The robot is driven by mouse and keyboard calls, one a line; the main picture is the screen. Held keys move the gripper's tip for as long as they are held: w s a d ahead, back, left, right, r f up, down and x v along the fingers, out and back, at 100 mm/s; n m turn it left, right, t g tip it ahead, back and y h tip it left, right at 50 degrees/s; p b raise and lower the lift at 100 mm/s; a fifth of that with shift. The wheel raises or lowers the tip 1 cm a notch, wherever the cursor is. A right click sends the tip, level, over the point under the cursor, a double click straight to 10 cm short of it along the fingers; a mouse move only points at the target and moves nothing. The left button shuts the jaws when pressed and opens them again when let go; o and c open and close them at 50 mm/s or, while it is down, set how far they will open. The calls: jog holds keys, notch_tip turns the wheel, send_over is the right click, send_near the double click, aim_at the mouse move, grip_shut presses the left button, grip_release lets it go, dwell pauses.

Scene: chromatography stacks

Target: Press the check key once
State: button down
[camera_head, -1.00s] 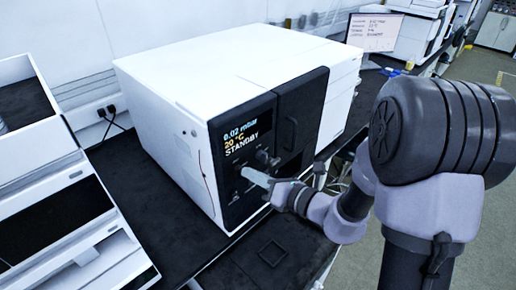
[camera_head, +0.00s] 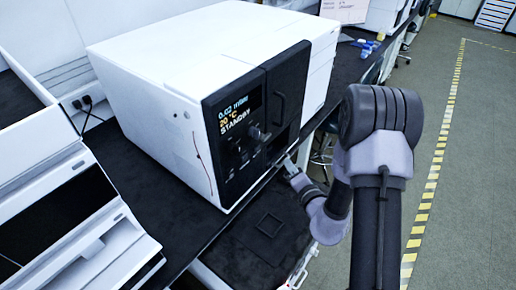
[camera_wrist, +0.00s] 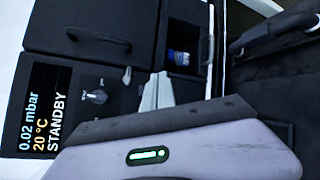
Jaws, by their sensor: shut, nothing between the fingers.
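The white instrument (camera_head: 160,75) stands on the dark bench with a black front panel (camera_head: 228,172). Its display (camera_head: 235,114) reads 0.02 mbar, 20 °C, STANDBY; the wrist view shows this display (camera_wrist: 38,110) sideways. A dark knob (camera_head: 258,134) sits beside the display and also shows in the wrist view (camera_wrist: 97,96). I cannot make out which small control is the check key. My gripper (camera_head: 287,160) is at the lower right of the front. In the wrist view its pale fingers (camera_wrist: 158,90) are together and empty, apart from the knob.
A small recess with a blue-labelled item (camera_wrist: 179,58) lies beyond the fingers in the wrist view. A white unit (camera_head: 60,210) stands at left. A dark square plate (camera_head: 269,224) lies below the front. Open floor (camera_head: 480,170) is at right.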

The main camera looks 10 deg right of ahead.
aim_at(260, 146)
jog(key=w+a+p, duration=0.2)
jog(key=w+a, duration=0.4)
dwell(0.3)
jog(key=shift+w+a, duration=0.1)
jog(key=shift+a, duration=0.1)
dwell(1.7)
jog(key=shift+w+a+p, duration=0.2)
jog(key=shift+p, duration=0.15)
jog(key=shift+w+a, duration=0.25)
dwell(0.6)
jog(key=shift+s+d, duration=0.1)
jog(key=shift+d, duration=0.05)
jog(key=shift+s+d, duration=0.4)
jog(key=shift+s, duration=0.05)
